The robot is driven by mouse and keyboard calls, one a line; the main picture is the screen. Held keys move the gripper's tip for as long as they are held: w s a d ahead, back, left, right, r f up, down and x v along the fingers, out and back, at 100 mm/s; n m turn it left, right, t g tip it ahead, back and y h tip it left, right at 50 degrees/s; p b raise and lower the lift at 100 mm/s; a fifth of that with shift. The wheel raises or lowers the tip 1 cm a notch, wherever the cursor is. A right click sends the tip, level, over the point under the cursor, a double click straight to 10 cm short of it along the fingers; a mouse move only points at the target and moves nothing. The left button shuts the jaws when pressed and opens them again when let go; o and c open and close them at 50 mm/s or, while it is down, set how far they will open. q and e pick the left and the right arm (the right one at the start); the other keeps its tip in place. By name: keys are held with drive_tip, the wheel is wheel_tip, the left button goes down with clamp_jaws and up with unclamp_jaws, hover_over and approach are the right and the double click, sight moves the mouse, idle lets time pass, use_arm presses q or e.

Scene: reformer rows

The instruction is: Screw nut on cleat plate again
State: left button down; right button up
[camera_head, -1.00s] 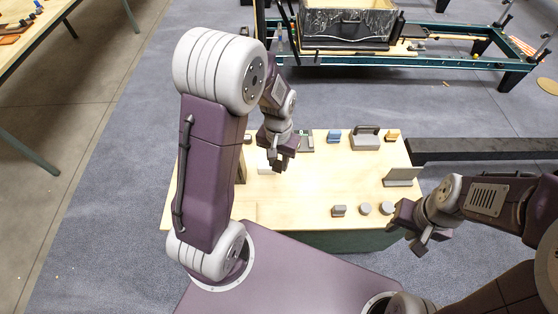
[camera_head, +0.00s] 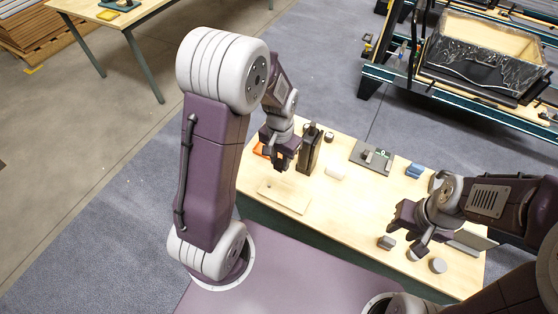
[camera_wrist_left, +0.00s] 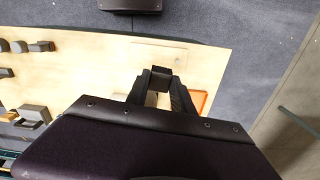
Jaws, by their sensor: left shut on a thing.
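My left gripper (camera_head: 281,166) is shut on a small dark piece (camera_wrist_left: 160,73), seen between its fingertips in the left wrist view. Whether this piece is the nut I cannot tell. The gripper is above the left end of the table, near a pale flat plate (camera_head: 285,195) with a small dark dot, also in the left wrist view (camera_wrist_left: 150,50). A grey plate (camera_head: 382,165) with a small block on it, possibly the cleat plate, lies farther back to the right. My right gripper (camera_head: 408,236) looks open and empty, above the table's right part.
An orange tray (camera_wrist_left: 201,97) is close by. Grey pieces (camera_head: 438,265) and a blue block (camera_head: 415,170) are at the right. The middle of the table (camera_head: 345,205) is clear.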

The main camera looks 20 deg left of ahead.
use_arm(q)
drive_tip(key=shift+w+d+m, duration=0.1)
drive_tip(key=shift+w+m, duration=0.45)
drive_tip(key=shift+m, duration=0.65)
drive_tip(key=w+m, duration=0.7)
drive_tip(key=m, duration=0.3)
drive_tip(key=m+p, duration=0.7)
drive_tip(key=m, duration=0.2)
hover_over(269, 184)
wheel_tip(269, 184, down, 16)
drive_tip(key=shift+f, duration=0.15)
drive_tip(key=shift+f+b, duration=3.7)
drive_tip(key=shift+f, duration=0.55)
